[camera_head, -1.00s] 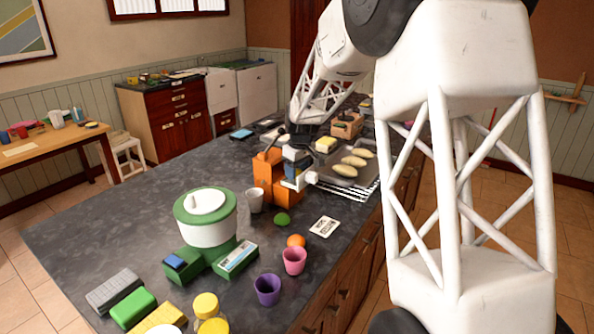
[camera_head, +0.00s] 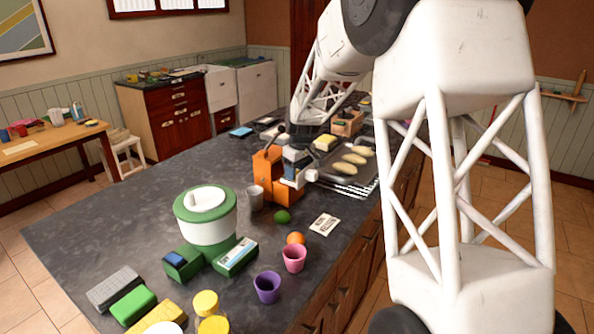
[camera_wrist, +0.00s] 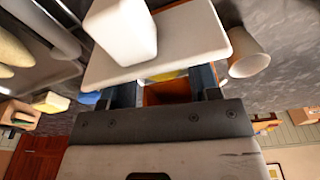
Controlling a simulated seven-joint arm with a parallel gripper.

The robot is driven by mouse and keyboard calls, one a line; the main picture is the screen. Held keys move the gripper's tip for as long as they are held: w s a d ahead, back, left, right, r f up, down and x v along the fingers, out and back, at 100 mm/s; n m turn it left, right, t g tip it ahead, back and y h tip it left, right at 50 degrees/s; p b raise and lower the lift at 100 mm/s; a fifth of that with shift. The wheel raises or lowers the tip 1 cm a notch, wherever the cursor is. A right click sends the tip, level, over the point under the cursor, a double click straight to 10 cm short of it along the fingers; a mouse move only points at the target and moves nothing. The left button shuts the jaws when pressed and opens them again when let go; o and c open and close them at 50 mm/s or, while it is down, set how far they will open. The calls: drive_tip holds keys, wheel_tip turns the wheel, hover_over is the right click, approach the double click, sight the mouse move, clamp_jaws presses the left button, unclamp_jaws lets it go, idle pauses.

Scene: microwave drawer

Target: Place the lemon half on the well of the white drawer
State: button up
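A white slab with a block-like knob, seemingly the white drawer's front (camera_wrist: 200,38), fills the upper middle of the wrist view. In the head view a small white part (camera_head: 311,175) sticks out beside the orange unit (camera_head: 263,178). My gripper (camera_head: 294,168) points down there, right beside the orange unit. In the wrist view my gripper (camera_wrist: 163,88) has its two dark blue fingers apart, just behind the slab. A yellow patch (camera_wrist: 167,75), possibly the lemon half, shows between them, mostly hidden by the slab. I cannot tell whether the fingers touch it. The drawer's well is hidden.
A metal tray with pale oblong pieces (camera_head: 345,168) lies close on the right. A grey-white cup (camera_head: 255,198) stands left of the orange unit; it also shows in the wrist view (camera_wrist: 248,55). A green round thing (camera_head: 282,217) and a white card (camera_head: 324,225) lie in front.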

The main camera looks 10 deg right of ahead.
drive_tip(key=shift+s+f, duration=0.15)
drive_tip(key=shift+f, duration=0.05)
wheel_tip(320, 180, up, 13)
drive_tip(key=s, duration=0.1)
drive_tip(key=shift+d, duration=0.35)
drive_tip(key=shift+r, duration=0.1)
idle(0.7)
drive_tip(key=shift+s, duration=0.15)
drive_tip(key=s+a+r+m+t, duration=0.15)
drive_tip(key=s+m, duration=0.35)
drive_tip(key=s, duration=3.3)
drive_tip(key=s+f+m+h, duration=0.1)
drive_tip(key=s+f, duration=0.4)
drive_tip(key=s, duration=0.7)
drive_tip(key=shift+s+m, duration=0.4)
drive_tip(key=shift+m, duration=0.1)
